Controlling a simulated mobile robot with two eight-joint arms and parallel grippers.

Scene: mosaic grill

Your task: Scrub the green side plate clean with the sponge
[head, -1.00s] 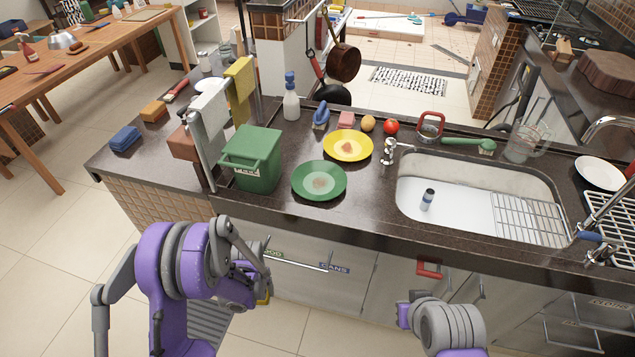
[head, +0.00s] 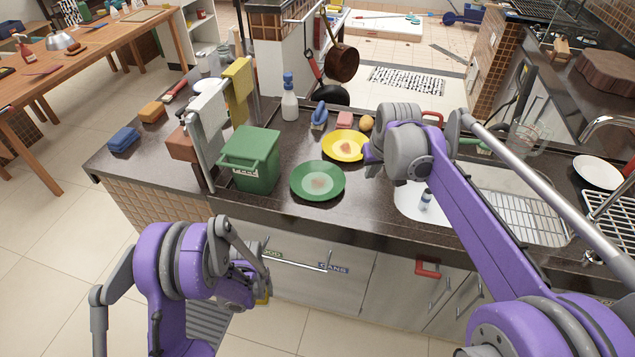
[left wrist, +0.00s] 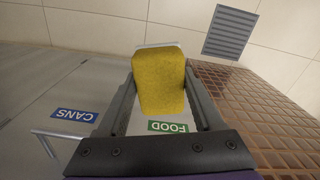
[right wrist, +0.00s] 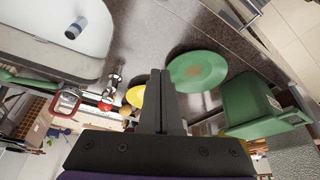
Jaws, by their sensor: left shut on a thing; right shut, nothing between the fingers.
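The green side plate (head: 298,183) lies on the dark counter, with a brownish smear in its middle. It also shows in the right wrist view (right wrist: 212,64). The yellow sponge (left wrist: 160,85) is held between the fingers of my left gripper (left wrist: 163,92), low in front of the cabinet doors. In the head view only a bit of the sponge (head: 263,298) shows behind my left arm. My right gripper (right wrist: 160,85) is shut and empty above the counter near the yellow plate (head: 338,154), right of the green plate.
A green bin (head: 254,160) stands just left of the green plate. The yellow plate, also stained, lies behind it. The sink (head: 480,195) is on the right.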

